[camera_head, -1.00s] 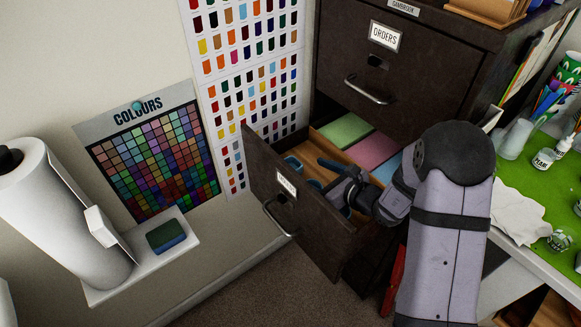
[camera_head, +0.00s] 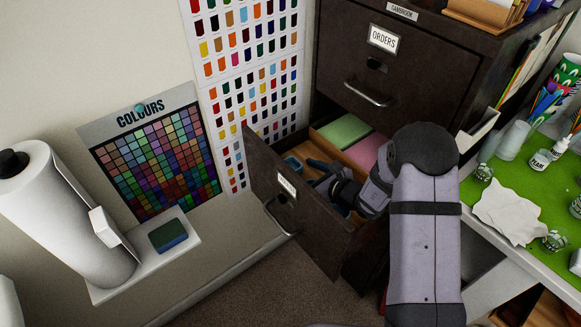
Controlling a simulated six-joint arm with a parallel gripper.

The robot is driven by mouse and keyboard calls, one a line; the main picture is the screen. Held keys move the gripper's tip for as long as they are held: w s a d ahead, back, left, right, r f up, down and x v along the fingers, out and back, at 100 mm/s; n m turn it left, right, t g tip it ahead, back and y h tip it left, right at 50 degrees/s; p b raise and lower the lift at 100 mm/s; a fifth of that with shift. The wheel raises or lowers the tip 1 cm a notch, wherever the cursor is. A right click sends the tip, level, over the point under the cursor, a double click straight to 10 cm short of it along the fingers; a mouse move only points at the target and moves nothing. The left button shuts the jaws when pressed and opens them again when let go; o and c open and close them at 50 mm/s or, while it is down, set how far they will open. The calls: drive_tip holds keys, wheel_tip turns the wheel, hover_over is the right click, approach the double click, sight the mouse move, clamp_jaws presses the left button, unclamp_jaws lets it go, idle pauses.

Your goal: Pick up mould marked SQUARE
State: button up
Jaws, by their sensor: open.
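The lower drawer (camera_head: 314,234) of the dark cabinet stands open, and my arm reaches into it from the right. My gripper (camera_head: 314,171) is down in the drawer, open, near the drawer's left front part. A blue mould (camera_head: 293,164) shows at the drawer's left side, just left of my gripper. Other blue shapes lie under and beside my gripper, partly hidden by it. No SQUARE marking can be read on any mould in this view. I cannot tell whether my fingers touch a mould.
Green (camera_head: 345,130) and pink (camera_head: 364,152) sheets lie at the back of the open drawer. The closed ORDERS drawer (camera_head: 385,72) is above. A green-topped bench (camera_head: 478,190) with cups and a white cloth (camera_head: 508,212) is at right. A paper roll (camera_head: 75,220) stands left.

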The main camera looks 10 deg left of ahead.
sight(297, 170)
drive_tip(key=shift+x, duration=1.15)
drive_tip(key=shift+c, duration=0.4)
drive_tip(key=c, duration=1.1)
drive_tip(key=shift+o, duration=0.2)
drive_tip(key=shift+r, duration=0.15)
wheel_tip(297, 170, up, 18)
drive_tip(key=shift+b, duration=0.35)
